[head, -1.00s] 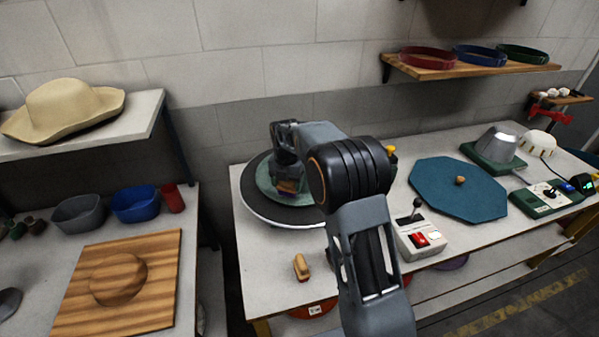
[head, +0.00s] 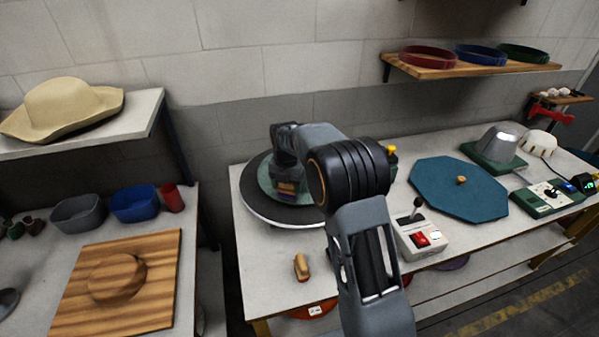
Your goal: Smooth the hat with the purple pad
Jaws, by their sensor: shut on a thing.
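A green hat (head: 266,182) lies on a round dark turntable with a pale rim (head: 252,206), at the left end of the long table. My arm hides much of the hat and its right side. My gripper (head: 287,181) points down over the hat and is shut on a small pad with a wooden-coloured back and a dark purplish part (head: 287,189). The pad is low at the hat; I cannot tell whether it touches it.
Another wooden-backed pad with a reddish side (head: 302,267) lies at the table's front. A control box with a lever and red switch (head: 421,238) stands right of my arm. A teal octagonal mat (head: 455,190) lies further right. A tan hat (head: 62,108) sits on the left shelf.

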